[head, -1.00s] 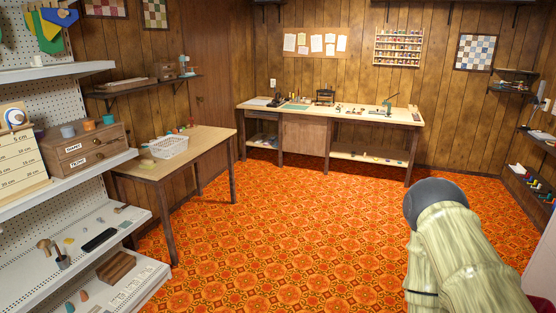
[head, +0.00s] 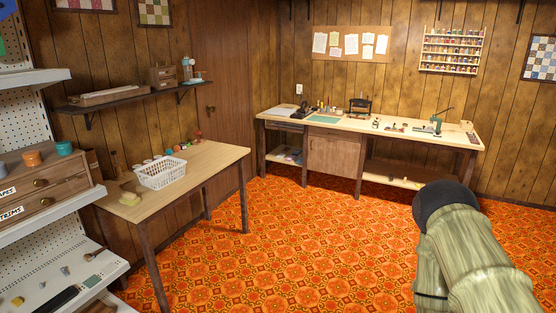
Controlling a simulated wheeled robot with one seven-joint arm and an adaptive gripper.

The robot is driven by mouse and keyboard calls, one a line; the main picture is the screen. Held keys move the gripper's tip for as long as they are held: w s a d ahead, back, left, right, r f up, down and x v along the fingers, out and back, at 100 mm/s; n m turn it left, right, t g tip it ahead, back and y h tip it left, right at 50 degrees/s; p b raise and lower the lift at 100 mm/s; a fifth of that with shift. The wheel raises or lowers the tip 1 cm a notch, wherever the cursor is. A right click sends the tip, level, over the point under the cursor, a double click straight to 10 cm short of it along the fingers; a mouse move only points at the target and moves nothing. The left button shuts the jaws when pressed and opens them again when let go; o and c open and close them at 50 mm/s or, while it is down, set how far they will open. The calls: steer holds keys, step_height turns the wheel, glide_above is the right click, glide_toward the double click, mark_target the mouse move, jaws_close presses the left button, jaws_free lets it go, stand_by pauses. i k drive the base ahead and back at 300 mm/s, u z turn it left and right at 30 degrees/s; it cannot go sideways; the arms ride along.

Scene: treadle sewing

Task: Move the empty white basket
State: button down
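The white basket (head: 161,174) stands upright on the wooden side table (head: 222,158) at the left, near its front left part. It has lattice walls, and I see nothing inside it. Part of my arm shows at the lower right, well apart from the basket. My gripper is not in view.
White shelving (head: 60,214) with drawers (head: 42,185) stands at the near left. A long workbench (head: 385,134) stands along the back wall. The orange patterned floor (head: 310,240) is clear.

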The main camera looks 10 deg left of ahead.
mark_target(161, 180)
steer(key=u, duration=0.45)
steer(key=i, duration=1.9)
steer(key=u, duration=0.65)
